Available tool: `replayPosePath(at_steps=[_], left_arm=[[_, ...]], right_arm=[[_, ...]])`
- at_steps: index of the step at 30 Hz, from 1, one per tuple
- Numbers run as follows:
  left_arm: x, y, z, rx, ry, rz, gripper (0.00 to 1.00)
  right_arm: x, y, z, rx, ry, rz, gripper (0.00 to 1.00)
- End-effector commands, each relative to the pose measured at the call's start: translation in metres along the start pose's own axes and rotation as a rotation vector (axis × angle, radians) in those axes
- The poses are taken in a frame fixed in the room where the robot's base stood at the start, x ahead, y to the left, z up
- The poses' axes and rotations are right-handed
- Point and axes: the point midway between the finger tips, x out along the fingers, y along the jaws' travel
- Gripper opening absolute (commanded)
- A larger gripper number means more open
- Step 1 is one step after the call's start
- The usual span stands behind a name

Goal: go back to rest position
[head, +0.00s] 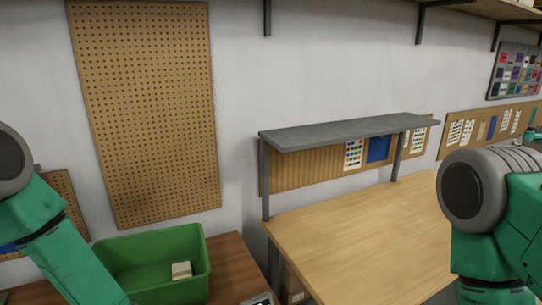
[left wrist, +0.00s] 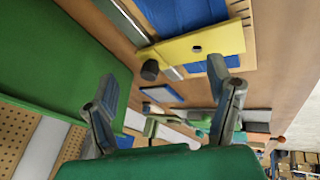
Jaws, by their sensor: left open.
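My left gripper (left wrist: 162,72) is open, its two fingers spread apart with nothing between the tips. In the head view only green and grey links of my left arm show at the left edge; that gripper is out of the picture. Green and grey links of my right arm show at the right edge, and the right gripper is in neither view. No garment or hoop can be made out for certain. In the left wrist view, a yellow piece (left wrist: 192,48) lies beside blue material (left wrist: 185,12) beyond the fingers.
A green bin (head: 198,245) holding a small beige block (head: 181,270) stands on a brown surface. A light wooden table (head: 350,235) under a grey shelf (head: 345,132) looks clear where visible. A pegboard (head: 145,110) hangs on the wall. Blurred small items lie near the left fingers.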

Motion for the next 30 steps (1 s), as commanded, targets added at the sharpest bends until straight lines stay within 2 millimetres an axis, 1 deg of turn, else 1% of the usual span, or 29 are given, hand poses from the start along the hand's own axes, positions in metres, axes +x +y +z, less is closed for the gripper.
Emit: replayPosePath(at_steps=[1,2,3,5,6,8,9,11,12,14,15,17,18,23,26,30], left_arm=[[0.002,-0.028,0.003,0.198,-0.029,0.011,0.74],[0.003,-0.043,0.005,0.317,-0.053,0.02,0.74],[0.002,-0.064,0.008,0.472,-0.089,0.029,0.74],[-0.001,-0.095,0.011,0.687,-0.147,0.041,0.74],[-0.005,-0.116,0.013,0.819,-0.189,0.046,0.74],[-0.011,-0.145,0.014,0.995,-0.253,0.052,0.74],[-0.017,-0.163,0.013,1.101,-0.296,0.055,0.74],[-0.026,-0.19,0.012,1.245,-0.364,0.057,0.74],[-0.033,-0.207,0.011,1.333,-0.409,0.061,0.74],[-0.044,-0.231,0.008,1.456,-0.479,0.065,0.74],[-0.052,-0.247,0.006,1.533,-0.528,0.067,0.74],[-0.064,-0.269,0.002,1.638,-0.6,0.075,0.74],[-0.046,-0.266,0.011,1.624,-0.578,0.086,0.74],[-0.014,-0.27,0.028,1.635,-0.566,0.099,0.74],[0.008,-0.274,0.04,1.646,-0.557,0.108,0.74],[0.041,-0.281,0.058,1.665,-0.544,0.123,0.74]], right_arm=[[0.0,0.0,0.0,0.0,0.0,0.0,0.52],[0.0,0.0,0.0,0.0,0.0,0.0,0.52],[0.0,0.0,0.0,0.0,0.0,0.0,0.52],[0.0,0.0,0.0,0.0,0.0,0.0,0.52],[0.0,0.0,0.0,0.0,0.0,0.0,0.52],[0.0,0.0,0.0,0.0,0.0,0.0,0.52],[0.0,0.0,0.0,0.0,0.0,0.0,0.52],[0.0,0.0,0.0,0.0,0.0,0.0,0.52],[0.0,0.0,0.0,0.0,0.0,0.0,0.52],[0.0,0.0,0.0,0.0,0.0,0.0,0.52],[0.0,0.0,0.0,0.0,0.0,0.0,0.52],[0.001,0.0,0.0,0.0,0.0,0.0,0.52],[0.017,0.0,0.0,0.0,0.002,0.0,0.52],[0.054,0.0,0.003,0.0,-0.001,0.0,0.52],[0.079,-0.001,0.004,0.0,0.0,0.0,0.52],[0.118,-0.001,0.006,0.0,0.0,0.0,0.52]])
